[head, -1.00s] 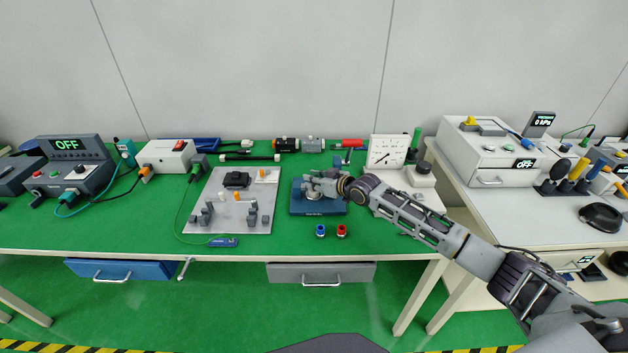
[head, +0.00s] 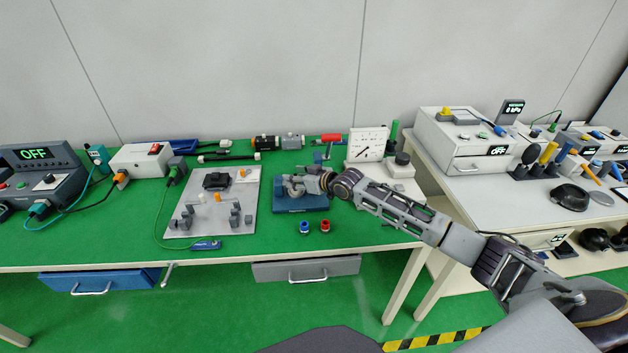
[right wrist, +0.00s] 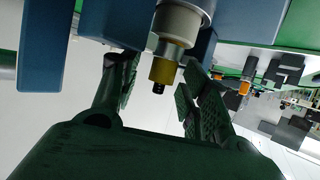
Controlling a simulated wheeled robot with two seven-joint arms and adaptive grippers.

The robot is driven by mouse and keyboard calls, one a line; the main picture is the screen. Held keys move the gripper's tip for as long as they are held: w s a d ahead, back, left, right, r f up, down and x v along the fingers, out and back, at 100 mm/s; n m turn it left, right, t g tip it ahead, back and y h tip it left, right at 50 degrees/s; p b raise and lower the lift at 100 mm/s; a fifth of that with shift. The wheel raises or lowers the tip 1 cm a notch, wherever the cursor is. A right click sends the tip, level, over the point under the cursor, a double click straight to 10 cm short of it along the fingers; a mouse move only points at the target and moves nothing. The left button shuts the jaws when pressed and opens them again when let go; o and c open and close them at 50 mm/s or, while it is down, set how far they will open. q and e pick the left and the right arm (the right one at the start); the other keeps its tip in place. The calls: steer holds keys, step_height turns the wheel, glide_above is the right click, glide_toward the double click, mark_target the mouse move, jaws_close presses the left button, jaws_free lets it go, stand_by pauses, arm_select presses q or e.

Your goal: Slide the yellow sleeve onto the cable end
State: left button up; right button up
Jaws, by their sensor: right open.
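My right gripper (head: 292,187) is low over the blue base plate (head: 318,207) on the green bench. In the right wrist view its dark green fingers (right wrist: 157,88) are open. A gold-yellow collar (right wrist: 163,71) with a dark tip, on a silver and cream cylinder (right wrist: 177,30), shows between them. I see no grip on it. Small orange-yellow pieces (head: 217,197) stand on the grey board (head: 215,227), left of the blue plate. I cannot tell surely which piece is the yellow sleeve, or which is the cable end. My left gripper is out of view.
A blue ring (head: 304,227) and a red ring (head: 325,227) sit near the bench's front edge. A white dial gauge (head: 368,143) stands behind my right arm. A power box (head: 150,160) and cables are at the back left. Green bench surface is free front right.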

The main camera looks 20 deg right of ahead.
steer(key=v, duration=1.1)
stand_by(0.3)
steer(key=shift+s+d, duration=0.1)
steer(key=shift+s, duration=0.05)
stand_by(1.3)
stand_by(0.5)
